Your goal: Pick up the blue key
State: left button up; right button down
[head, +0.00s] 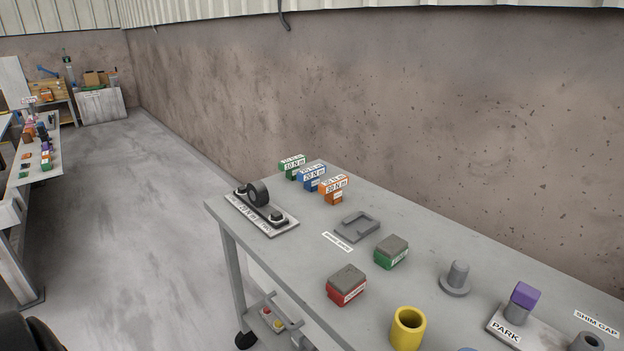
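A blue key-like piece with a white "20 N m" label (312,178) stands on the grey table (375,195) near its far edge. It stands between a green piece labelled "10 N m" (291,168) and an orange piece labelled "30 N m" (333,189). The orange piece stands just to its right and a little nearer. Neither of my grippers shows in the head view, and nothing holds the blue piece.
A plate with a black ring and posts (262,214) lies at the table's left end. A grey tray (357,227), a green box (391,256), a red box (346,291) and a yellow cup (407,328) stand nearer. A wall runs behind. Floor is clear at left.

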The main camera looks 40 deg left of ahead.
aim_at(310, 178)
jog(key=j+u, duration=0.6)
jog(key=u, duration=0.15)
jog(key=i+j+u, duration=0.4)
jog(key=j, duration=0.15)
jog(key=i+j+u, duration=1)
jog(key=i, duration=0.45)
jog(key=i+j+u, duration=0.15)
jog(key=i, duration=0.55)
jog(key=i+z, duration=0.25)
jog(key=z, duration=0.15)
jog(key=i+z, duration=0.55)
jog(key=z, duration=0.2)
jog(key=i+j+z, duration=0.2)
jog(key=z, duration=0.2)
jog(key=i+z, duration=0.15)
jog(key=z, duration=0.3)
jog(key=i+z, duration=0.1)
jog(key=z, duration=0.3)
jog(key=i+j+z, duration=0.15)
jog(key=z, duration=0.3)
jog(key=i+j+z, duration=0.1)
jog(key=z, duration=0.3)
